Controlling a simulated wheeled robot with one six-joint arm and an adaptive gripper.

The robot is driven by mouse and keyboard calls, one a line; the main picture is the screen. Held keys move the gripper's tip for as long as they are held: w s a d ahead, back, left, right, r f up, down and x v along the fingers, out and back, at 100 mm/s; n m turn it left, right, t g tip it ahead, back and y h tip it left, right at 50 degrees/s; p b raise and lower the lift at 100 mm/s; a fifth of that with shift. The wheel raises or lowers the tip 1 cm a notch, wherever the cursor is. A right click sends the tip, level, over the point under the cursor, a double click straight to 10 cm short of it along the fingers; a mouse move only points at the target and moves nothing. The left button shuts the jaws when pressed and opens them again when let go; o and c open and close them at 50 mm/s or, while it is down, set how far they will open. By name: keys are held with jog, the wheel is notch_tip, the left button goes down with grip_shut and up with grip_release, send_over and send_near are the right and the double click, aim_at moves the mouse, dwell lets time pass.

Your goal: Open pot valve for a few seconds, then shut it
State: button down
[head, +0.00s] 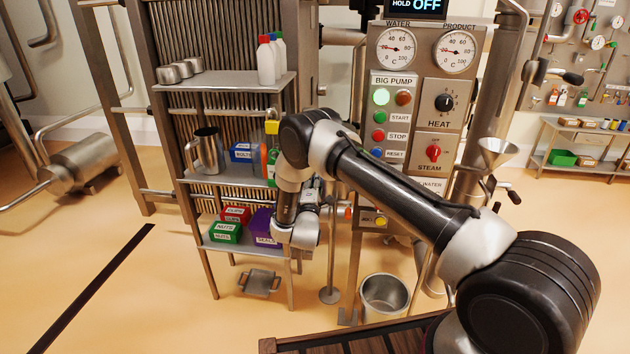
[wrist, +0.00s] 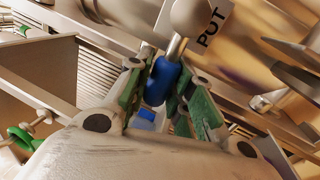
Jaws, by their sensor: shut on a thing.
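In the wrist view a valve handle with a blue grip (wrist: 158,84) sits on a metal stem beside a rounded metal body. In the head view my wrist hangs in front of the shelf rack's right side. The handle is hidden there, and I cannot tell how far the valve is turned.
The shelf rack (head: 225,84) with boxes, a jug and bottles stands left of my arm. A control panel (head: 425,100) with gauges and buttons stands behind it. A steel bucket (head: 385,297) is on the floor below. Floor at left is mostly free.

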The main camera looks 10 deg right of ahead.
jog(key=shift+s+f, duration=0.2)
jog(key=shift+f, duration=0.35)
jog(key=c, duration=1.4)
grip_release()
jog(key=shift+f, duration=0.1)
jog(key=shift+o, duration=0.5)
jog(key=shift+w, duration=0.1)
jog(key=shift+r, duration=0.3)
jog(key=v, duration=1.2)
